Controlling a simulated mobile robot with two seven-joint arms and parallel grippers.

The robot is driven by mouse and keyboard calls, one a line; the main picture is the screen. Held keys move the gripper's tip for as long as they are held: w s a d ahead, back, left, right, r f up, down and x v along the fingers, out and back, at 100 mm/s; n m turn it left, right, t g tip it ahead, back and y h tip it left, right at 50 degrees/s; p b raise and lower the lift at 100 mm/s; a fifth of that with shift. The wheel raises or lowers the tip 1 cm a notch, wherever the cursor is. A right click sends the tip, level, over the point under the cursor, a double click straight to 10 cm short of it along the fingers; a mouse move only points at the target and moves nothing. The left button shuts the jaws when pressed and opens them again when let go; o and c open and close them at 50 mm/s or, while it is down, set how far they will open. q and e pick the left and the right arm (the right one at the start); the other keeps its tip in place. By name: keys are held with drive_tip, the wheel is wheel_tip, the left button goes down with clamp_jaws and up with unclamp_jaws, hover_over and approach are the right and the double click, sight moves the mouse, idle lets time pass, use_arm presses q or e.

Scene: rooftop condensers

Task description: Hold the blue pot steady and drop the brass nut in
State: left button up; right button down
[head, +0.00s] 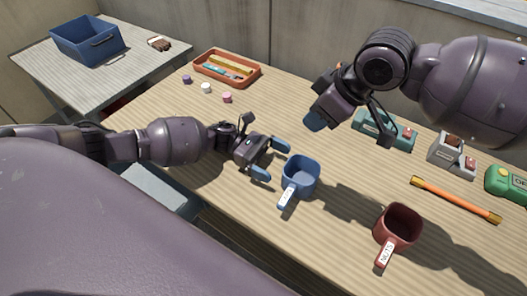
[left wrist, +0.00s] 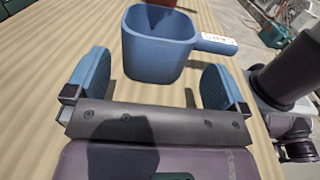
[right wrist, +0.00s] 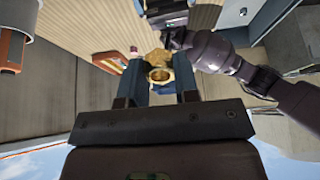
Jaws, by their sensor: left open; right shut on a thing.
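The blue pot (head: 302,175) stands upright on the wooden table, its labelled handle pointing towards the lower left of the head view. My left gripper (head: 271,160) is open beside the pot, its blue fingers on the pot's left side. In the left wrist view the pot (left wrist: 160,55) lies just beyond and between the spread fingers, not gripped. My right gripper (head: 316,122) is raised above the table, behind the pot in the head view. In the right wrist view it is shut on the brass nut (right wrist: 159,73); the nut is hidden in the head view.
A red pot (head: 398,228) with a labelled handle stands right of the blue pot. An orange rod (head: 455,199), a teal box (head: 385,133), a grey box (head: 451,155) and a green device (head: 510,185) lie at right. An orange tray (head: 227,68) and small caps sit at the back left.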

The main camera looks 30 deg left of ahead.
sight(287, 168)
use_arm(q)
drive_tip(key=shift+w+d, duration=0.1)
drive_tip(key=shift+d, duration=1.95)
drive_tip(key=c, duration=0.6)
use_arm(e)
wheel_tip(287, 168, down, 12)
drive_tip(key=shift+r, duration=0.1)
drive_tip(key=c, duration=0.8)
unclamp_jaws()
drive_tip(key=shift+r, duration=0.1)
drive_tip(key=v, duration=1.1)
drive_tip(key=shift+d+r, duration=0.2)
drive_tip(key=shift+r, duration=0.15)
